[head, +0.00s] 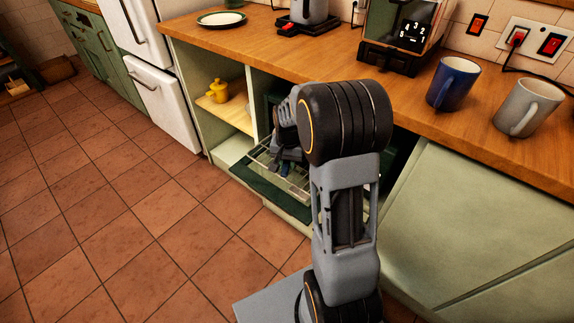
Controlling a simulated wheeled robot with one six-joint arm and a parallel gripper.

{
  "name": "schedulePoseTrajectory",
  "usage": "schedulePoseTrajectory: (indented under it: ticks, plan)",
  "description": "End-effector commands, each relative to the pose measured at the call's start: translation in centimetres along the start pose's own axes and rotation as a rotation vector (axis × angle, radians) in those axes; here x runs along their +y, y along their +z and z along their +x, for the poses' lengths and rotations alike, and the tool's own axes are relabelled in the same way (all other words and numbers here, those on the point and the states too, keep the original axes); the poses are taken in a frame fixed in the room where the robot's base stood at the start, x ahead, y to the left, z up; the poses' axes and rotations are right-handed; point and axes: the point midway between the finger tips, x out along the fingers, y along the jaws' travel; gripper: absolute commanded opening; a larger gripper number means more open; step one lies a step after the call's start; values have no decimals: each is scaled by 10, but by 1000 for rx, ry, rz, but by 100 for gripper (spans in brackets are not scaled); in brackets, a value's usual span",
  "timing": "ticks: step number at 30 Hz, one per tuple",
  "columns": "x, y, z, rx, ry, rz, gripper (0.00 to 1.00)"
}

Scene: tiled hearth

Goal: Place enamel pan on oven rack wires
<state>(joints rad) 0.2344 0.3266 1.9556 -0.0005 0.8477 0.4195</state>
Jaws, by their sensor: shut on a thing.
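The oven rack wires (262,157) show below the counter, above the lowered dark oven door (262,187). My gripper (287,164) is low in front of the oven opening, over the rack, partly hidden behind my own arm. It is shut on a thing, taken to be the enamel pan. The pan cannot be made out clearly, and whether it touches the wires cannot be told.
A yellow pot (217,92) stands on an open wooden shelf (228,115) left of the oven. The wooden counter (250,47) above holds a plate (222,19), a blue mug (453,83) and a grey mug (527,107). The tiled floor (130,190) at left is clear.

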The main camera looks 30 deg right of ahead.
Motion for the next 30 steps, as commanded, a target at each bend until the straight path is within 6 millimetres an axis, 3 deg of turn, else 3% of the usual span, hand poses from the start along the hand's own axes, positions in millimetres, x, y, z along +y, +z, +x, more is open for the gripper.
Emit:
schedulePoseTrajectory:
  ticks: [10,11,18,26,30]
  plan:
    - [0,0,2,2,-1,0,0]
    - [0,0,2,-1,0,0,26]
    - [0,0,1,-1,0,0,48]
    - [0,0,-1,0,0,0,48]
    - [0,0,-15,1,0,0,48]
